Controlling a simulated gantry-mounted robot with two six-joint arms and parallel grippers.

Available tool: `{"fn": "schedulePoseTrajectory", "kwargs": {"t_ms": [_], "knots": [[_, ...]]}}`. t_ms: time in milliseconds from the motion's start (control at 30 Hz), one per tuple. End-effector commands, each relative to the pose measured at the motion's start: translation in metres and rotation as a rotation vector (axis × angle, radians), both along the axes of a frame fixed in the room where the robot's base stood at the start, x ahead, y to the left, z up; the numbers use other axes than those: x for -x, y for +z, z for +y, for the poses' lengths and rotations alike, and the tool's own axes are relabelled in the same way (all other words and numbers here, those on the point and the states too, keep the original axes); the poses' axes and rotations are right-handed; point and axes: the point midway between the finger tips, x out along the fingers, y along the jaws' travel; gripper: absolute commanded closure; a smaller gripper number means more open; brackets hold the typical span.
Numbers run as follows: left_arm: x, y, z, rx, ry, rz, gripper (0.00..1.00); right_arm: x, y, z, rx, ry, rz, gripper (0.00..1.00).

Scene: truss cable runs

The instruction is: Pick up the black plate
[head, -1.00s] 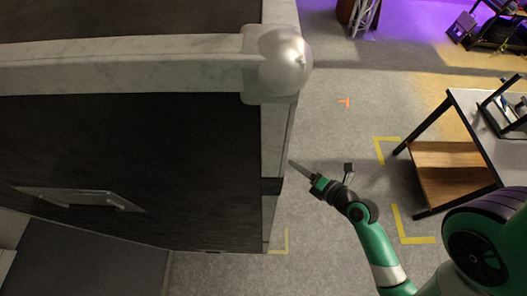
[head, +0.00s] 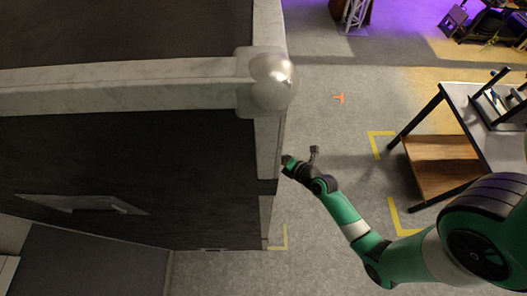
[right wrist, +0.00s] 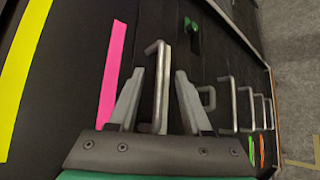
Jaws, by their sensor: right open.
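In the right wrist view, a row of black panels carries upright metal handles; which one is the black plate I cannot tell. The nearest metal handle (right wrist: 151,98) lies between the two fingers of my right gripper (right wrist: 160,74), which is open, with a gap on each side. The black surface behind it (right wrist: 75,75) bears a pink strip (right wrist: 114,72) and a yellow strip (right wrist: 22,75). In the head view my right gripper (head: 287,165) is at the right edge of a large black case, and its fingers are hidden there. My left gripper is not in view.
The black case (head: 120,160) with pale edging and a silver ball corner (head: 271,82) fills the head view's left. A table with a wooden shelf (head: 438,165) stands at right. More metal handles (right wrist: 228,105) follow along the row. Floor between case and table is clear.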

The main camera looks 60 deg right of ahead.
Motion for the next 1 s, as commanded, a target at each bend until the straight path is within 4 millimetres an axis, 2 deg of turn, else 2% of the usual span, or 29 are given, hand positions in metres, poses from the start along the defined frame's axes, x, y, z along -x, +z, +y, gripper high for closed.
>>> {"fn": "schedulePoseTrajectory", "kwargs": {"t_ms": [67, 333, 1000], "knots": [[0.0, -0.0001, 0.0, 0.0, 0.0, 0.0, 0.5, 0.0002, -0.0001, 0.0001, 0.0, 0.0, 0.0, 0.51], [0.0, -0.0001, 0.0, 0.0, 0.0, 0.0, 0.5, 0.0005, 0.0, 0.0002, 0.0, 0.0, 0.0, 1.0], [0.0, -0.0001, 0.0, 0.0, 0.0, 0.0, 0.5, 0.0006, -0.0001, 0.0003, 0.0, 0.0, 0.001, 1.0]]}}
